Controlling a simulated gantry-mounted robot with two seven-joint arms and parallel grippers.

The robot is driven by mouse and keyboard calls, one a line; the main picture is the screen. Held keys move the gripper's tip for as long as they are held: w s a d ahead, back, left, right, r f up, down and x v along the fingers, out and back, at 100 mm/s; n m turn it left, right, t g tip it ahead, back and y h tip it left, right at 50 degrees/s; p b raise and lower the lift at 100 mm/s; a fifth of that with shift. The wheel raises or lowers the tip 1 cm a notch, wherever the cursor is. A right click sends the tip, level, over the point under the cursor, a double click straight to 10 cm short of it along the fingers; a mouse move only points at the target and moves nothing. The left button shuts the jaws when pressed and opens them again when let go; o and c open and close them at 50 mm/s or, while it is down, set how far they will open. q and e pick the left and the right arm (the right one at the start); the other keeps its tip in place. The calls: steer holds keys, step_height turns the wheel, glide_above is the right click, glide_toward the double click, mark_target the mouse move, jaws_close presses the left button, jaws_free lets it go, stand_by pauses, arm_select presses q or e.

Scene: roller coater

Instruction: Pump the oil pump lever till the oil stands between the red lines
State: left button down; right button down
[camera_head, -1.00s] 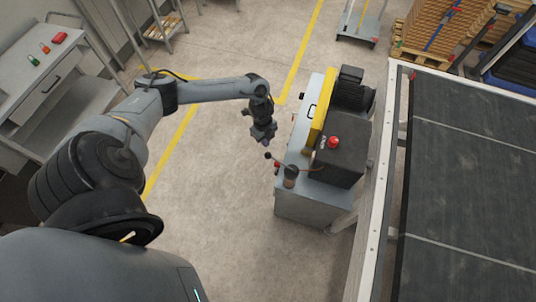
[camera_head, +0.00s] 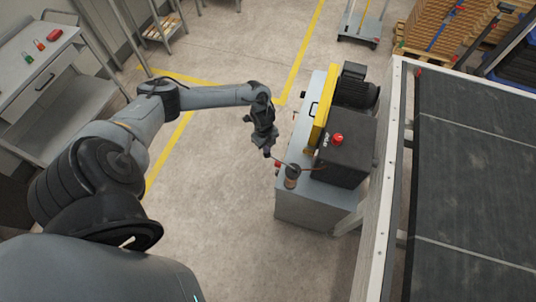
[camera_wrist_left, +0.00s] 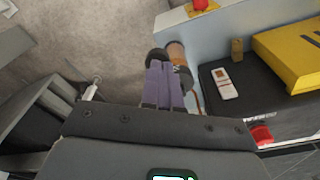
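The oil pump (camera_head: 291,178) is a small brownish cylinder on the front left corner of the grey machine cabinet. Its thin lever (camera_head: 279,161) points left toward my left gripper (camera_head: 267,153). In the left wrist view the purple fingers of the left gripper (camera_wrist_left: 161,70) lie close together, with hardly a gap. The dark round lever knob (camera_wrist_left: 156,55) shows right at their tips, partly covered. The pump (camera_wrist_left: 177,52) stands just beyond it. I cannot make out the oil level or red lines. My right gripper is not in view.
The cabinet (camera_head: 305,208) also carries a black box with a red button (camera_head: 338,139), a yellow guard (camera_head: 322,112) and a motor (camera_head: 356,90). A dark conveyor bed (camera_head: 470,180) stands to the right. The floor left of the cabinet is clear.

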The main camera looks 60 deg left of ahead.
arm_select(q)
steer(key=shift+d, duration=0.1)
steer(key=shift+f+b, duration=1.65)
steer(key=shift+f, duration=0.6)
steer(key=shift+a+r, duration=0.25)
steer(key=shift+a, duration=0.2)
steer(key=shift+s+a+r, duration=0.15)
steer(key=shift+a, duration=0.4)
steer(key=shift+s+a+r, duration=0.1)
steer(key=shift+a+r, duration=0.05)
steer(key=shift+a, duration=0.35)
steer(key=shift+r, duration=0.1)
step_height(320, 180, up, 11)
steer(key=a, duration=0.1)
steer(key=shift+f, duration=0.2)
